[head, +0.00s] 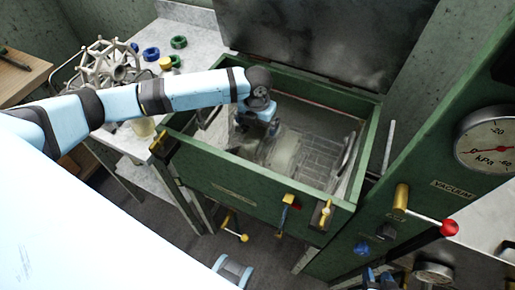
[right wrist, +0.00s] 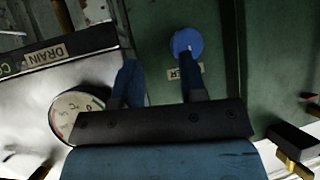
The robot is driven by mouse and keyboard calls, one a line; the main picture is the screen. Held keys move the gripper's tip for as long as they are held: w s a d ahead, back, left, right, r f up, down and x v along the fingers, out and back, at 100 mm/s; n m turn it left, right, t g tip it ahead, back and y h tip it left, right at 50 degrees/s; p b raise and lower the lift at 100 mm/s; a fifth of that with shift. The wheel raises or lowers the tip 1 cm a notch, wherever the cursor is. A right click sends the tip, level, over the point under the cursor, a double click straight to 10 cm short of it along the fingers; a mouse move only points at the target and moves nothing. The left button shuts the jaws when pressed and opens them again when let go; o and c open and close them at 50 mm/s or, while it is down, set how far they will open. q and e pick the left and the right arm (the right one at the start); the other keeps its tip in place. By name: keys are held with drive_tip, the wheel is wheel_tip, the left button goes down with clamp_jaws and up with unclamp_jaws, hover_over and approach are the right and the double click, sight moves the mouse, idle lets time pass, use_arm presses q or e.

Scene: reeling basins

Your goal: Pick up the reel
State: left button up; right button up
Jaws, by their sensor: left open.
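A pale, spoked reel (head: 110,65) stands on the counter at the upper left in the head view, behind my left arm. My left gripper (head: 257,129) points down into the green-walled basin, well to the right of the reel and apart from it. It is open; its fingertips are hard to make out against the cloudy contents below. My right gripper shows only partly at the bottom right of the head view (head: 376,277). In the right wrist view my right gripper (right wrist: 158,75) has its two blue fingers apart, with nothing between them.
The green basin (head: 240,188) has a raised dark lid (head: 318,38) behind it and levers on its front. A green vacuum panel with a gauge (head: 487,142) and red-tipped lever stands right. A blue knob (right wrist: 187,42) is just beyond my right gripper's right finger. Coloured rings (head: 151,54) lie on the counter.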

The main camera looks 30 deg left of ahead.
sight(258, 130)
use_arm(q)
wheel_tip(258, 130, down, 4)
drive_tip(key=shift+d+r, duration=0.1)
drive_tip(key=shift+r, duration=0.1)
drive_tip(key=c, duration=1.1)
drive_tip(key=shift+r, duration=0.1)
